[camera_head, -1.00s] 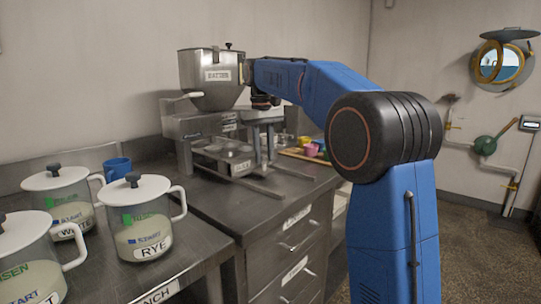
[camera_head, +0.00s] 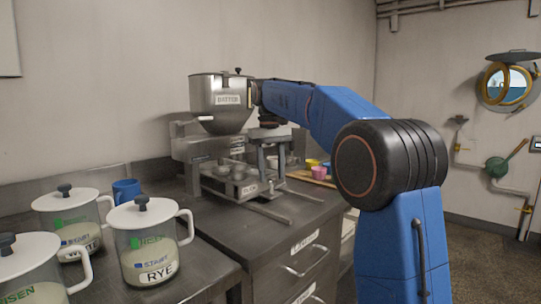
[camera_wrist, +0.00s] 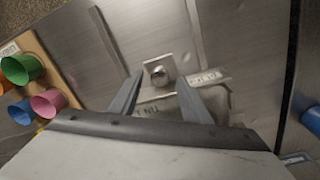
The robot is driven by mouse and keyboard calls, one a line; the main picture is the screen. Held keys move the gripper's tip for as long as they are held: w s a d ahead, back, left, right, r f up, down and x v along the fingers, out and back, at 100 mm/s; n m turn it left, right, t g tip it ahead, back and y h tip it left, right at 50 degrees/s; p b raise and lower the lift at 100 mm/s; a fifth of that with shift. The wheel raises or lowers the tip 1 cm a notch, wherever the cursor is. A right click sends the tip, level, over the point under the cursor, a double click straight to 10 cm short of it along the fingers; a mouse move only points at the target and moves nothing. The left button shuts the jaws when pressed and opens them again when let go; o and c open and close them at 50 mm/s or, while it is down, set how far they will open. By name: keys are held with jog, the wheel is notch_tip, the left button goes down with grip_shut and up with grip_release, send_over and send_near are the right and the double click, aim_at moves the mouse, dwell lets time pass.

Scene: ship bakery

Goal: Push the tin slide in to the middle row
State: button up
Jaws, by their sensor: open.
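The tin slide (camera_head: 225,187) is a metal carriage under the steel batter hopper (camera_head: 218,112), with tins on it and a label on its front. Its rails stick out towards the counter's front. My gripper (camera_head: 270,168) is open and points down at the slide's front end. In the wrist view, a round metal knob (camera_wrist: 159,73) on a small plate shows between the open fingertips of my gripper (camera_wrist: 161,78). I cannot tell whether either finger touches it. A label lies partly hidden between the fingers.
Lidded jars, one marked RYE (camera_head: 148,248), and a blue mug (camera_head: 126,191) stand on the left counter. Coloured cups, such as a pink one (camera_wrist: 47,103), sit on a wooden board (camera_wrist: 58,75) beside the machine. The counter top (camera_head: 310,206) in front of the rails is clear.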

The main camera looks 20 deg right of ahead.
notch_tip(320, 180, up, 11)
jog(key=shift+a+f, duration=0.2)
jog(key=shift+a, duration=0.05)
dwell(0.5)
jog(key=s+d+f+t, duration=0.1)
jog(key=s+f, duration=0.2)
jog(key=s, duration=0.8)
jog(key=s+d+f+t, duration=0.1)
jog(key=s+f+t, duration=0.2)
jog(key=s+f, duration=2.8)
jog(key=shift+d+f+m+t+y, duration=0.15)
jog(key=shift+f+m+t+y, duration=0.2)
jog(key=shift+f, duration=0.2)
